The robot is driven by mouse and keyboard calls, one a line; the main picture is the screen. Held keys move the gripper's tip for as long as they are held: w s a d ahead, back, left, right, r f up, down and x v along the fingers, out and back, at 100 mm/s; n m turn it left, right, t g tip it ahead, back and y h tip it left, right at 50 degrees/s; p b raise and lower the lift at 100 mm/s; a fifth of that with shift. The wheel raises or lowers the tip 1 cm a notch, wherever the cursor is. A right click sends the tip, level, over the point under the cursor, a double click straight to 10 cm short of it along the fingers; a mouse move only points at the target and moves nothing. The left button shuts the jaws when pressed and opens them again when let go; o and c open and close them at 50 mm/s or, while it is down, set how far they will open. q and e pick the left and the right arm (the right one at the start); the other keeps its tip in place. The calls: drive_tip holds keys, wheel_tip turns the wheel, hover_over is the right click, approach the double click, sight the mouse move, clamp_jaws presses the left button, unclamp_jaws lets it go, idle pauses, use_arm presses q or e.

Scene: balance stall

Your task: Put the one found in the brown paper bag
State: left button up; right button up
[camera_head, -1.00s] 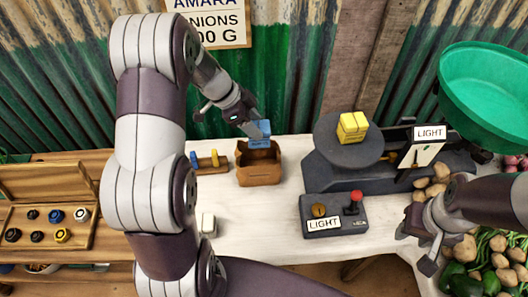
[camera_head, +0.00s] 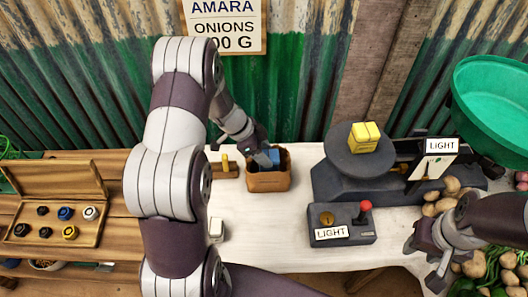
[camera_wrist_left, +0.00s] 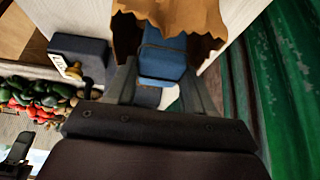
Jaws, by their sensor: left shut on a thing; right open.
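The brown paper bag (camera_head: 268,182) stands open on the white cloth, left of the scale. My left gripper (camera_head: 270,157) is at the mouth of the bag, shut on a blue block (camera_wrist_left: 163,62). The block also shows in the head view (camera_head: 276,157), at or just inside the bag's opening. In the left wrist view the bag's jagged rim (camera_wrist_left: 198,40) surrounds part of the block; whether the block touches the bottom is hidden. My right gripper (camera_head: 434,262) is open and empty at the right, near the table's front edge.
A yellow block (camera_head: 364,137) sits on the scale's round pan (camera_head: 345,160). A control box (camera_head: 341,226) with a red knob stands in front. A wooden rack (camera_head: 222,170) and white object (camera_head: 216,230) are near the bag. A green basin (camera_head: 490,105) is at right.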

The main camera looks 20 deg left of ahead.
use_arm(q)
drive_tip(key=shift+f+b, duration=0.4)
drive_tip(key=shift+b, duration=0.25)
drive_tip(key=o, duration=1)
drive_tip(key=shift+r, duration=0.1)
